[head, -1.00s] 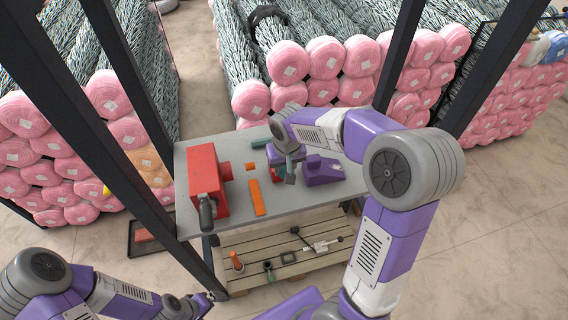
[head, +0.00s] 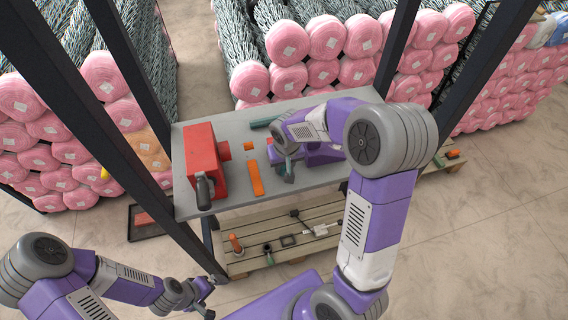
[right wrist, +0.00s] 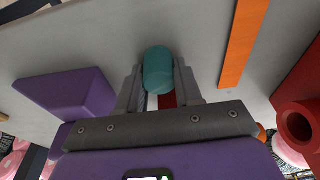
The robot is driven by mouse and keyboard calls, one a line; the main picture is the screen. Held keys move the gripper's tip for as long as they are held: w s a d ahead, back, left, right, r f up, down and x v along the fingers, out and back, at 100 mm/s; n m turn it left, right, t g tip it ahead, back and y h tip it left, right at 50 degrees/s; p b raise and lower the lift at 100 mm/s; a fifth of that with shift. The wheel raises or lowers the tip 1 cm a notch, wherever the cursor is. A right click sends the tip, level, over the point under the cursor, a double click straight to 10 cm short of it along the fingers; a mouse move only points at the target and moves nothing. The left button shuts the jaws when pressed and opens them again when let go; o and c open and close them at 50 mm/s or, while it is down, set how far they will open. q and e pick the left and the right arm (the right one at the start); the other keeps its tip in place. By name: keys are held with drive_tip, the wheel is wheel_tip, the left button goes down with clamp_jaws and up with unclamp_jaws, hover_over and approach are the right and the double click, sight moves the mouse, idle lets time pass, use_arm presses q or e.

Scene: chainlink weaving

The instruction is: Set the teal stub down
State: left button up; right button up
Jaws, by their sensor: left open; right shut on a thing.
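The teal stub (right wrist: 158,70) is a short rounded piece in the right wrist view, between the two fingers of my right gripper (right wrist: 158,88). The fingers are shut on its sides. In the head view my right gripper (head: 286,168) is over the grey table (head: 225,131), right of the orange strip. The stub is mostly hidden there. I cannot tell whether it touches the table. My left gripper (head: 203,292) is open and empty, low and in front of the table.
A red machine (head: 203,165) stands on the table's left side. The orange strip (head: 256,178), an orange block (head: 249,146) and a teal bar (head: 263,122) lie near. A purple block (right wrist: 65,100) is left of the gripper in the wrist view. Dark posts (head: 130,130) flank the table.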

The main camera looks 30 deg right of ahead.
drive_tip(key=o, duration=1)
drive_tip(key=shift+r, duration=0.1)
drive_tip(key=shift+r+p, duration=0.35)
wheel_tip(320, 180, up, 11)
drive_tip(key=s+p, duration=0.2)
drive_tip(key=shift+a, duration=0.3)
drive_tip(key=shift+s, duration=0.15)
